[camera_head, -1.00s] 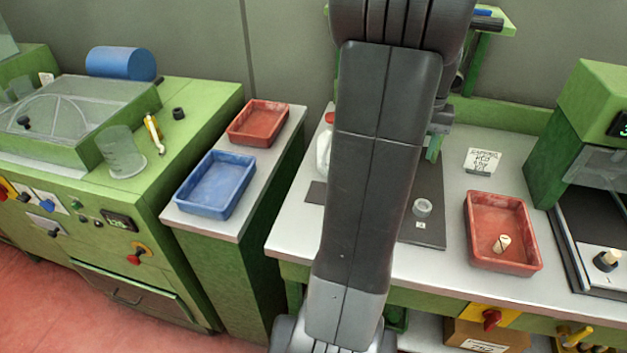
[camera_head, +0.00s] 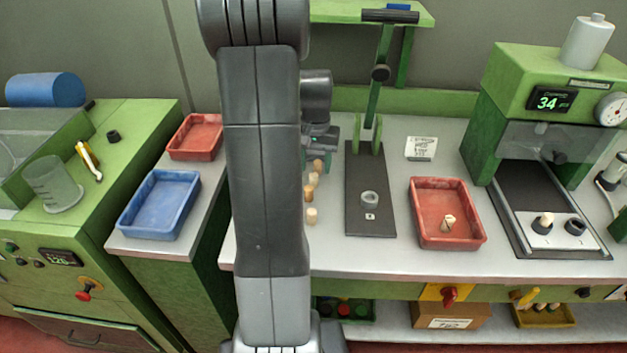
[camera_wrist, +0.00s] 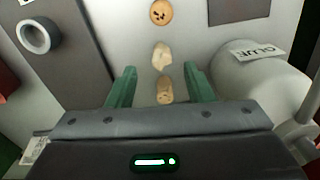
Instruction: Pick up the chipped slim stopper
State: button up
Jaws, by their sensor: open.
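My gripper (camera_wrist: 159,70) is open and points down over a row of cork stoppers on the bench. In the wrist view, one tan stopper (camera_wrist: 166,92) lies between the fingers, nearest the palm. A pale stopper with an irregular, broken-looking outline (camera_wrist: 162,56) is just beyond the fingertips. A round stopper with dark pits (camera_wrist: 162,12) is at the top edge. I cannot tell for sure which is the chipped slim one. In the head view the row of several stoppers (camera_head: 311,215) shows beside my arm, with my gripper (camera_head: 322,158) at its far end.
A dark base plate (camera_head: 366,222) with a grey ring (camera_head: 370,199) lies beside the row. A red tray (camera_head: 417,243) holds one stopper (camera_head: 448,222).

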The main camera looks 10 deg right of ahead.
aim_at(314, 174)
jog(key=f, duration=0.5)
jog(key=shift+s+a, duration=0.1)
jog(key=shift+a, duration=0.1)
grip_shut()
